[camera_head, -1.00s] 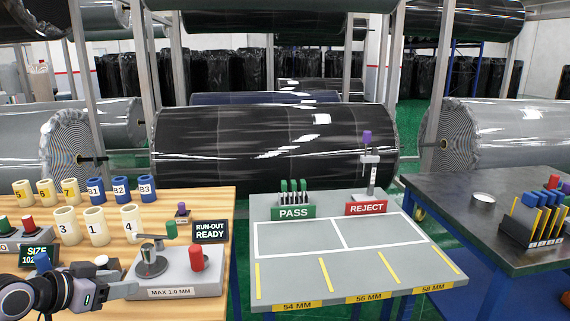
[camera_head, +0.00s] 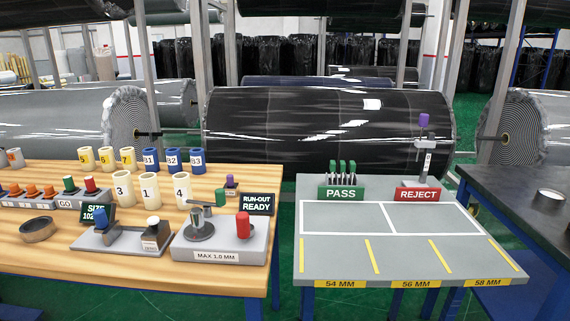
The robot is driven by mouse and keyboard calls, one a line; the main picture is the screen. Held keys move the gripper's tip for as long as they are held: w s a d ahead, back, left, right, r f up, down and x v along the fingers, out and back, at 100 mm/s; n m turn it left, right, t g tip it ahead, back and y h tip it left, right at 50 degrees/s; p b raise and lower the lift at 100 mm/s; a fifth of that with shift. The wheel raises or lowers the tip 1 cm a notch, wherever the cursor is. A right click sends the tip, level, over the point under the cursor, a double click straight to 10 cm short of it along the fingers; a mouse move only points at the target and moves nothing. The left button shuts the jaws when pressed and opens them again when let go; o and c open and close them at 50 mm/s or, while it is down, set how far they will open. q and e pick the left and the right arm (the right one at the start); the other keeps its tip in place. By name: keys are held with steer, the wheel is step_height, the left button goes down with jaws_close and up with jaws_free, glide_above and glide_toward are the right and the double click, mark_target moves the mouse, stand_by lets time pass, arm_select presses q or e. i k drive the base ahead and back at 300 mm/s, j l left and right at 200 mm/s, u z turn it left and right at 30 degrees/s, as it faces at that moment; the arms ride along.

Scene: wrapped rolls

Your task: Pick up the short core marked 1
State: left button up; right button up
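The short core marked 1 (camera_head: 149,190) is a cream tube standing upright on the wooden table. It stands between the similar core marked 3 (camera_head: 123,188) on its left and the core marked 4 (camera_head: 182,190) on its right, in the front row of cores. Neither of my grippers shows in the head view now.
In front are the run-out gauge (camera_head: 218,242), the SIZE device (camera_head: 122,236) and a dark ring (camera_head: 39,229).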

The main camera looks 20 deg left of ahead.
mark_target(150, 188)
steer(key=u, duration=1.35)
